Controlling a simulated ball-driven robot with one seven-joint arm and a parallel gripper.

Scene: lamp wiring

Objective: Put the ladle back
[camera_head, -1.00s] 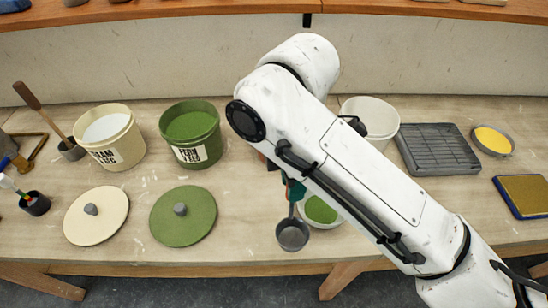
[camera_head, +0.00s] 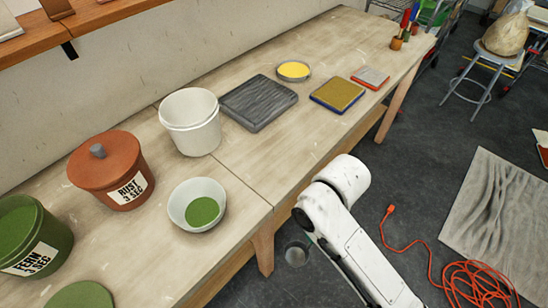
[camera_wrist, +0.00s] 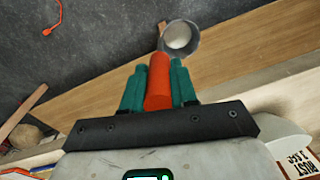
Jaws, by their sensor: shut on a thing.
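The ladle shows in the wrist view with a red-orange handle (camera_wrist: 158,85) and a round grey cup (camera_wrist: 182,40), which has a pale patch inside. My gripper (camera_wrist: 158,78) has its two green fingers shut on the handle. In the head view the ladle's cup (camera_head: 296,253) is off the front edge of the table, over the grey floor, just left of my arm. My fingers and the handle are hidden there.
The table (camera_head: 255,165) bears a green FERN bucket (camera_head: 62,235), a lidded RUST bucket (camera_head: 88,172), a white bucket (camera_head: 197,138), a bowl with green glaze (camera_head: 180,208), and a grey ribbed tray (camera_head: 258,112). An orange cable (camera_head: 470,283) lies on the floor.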

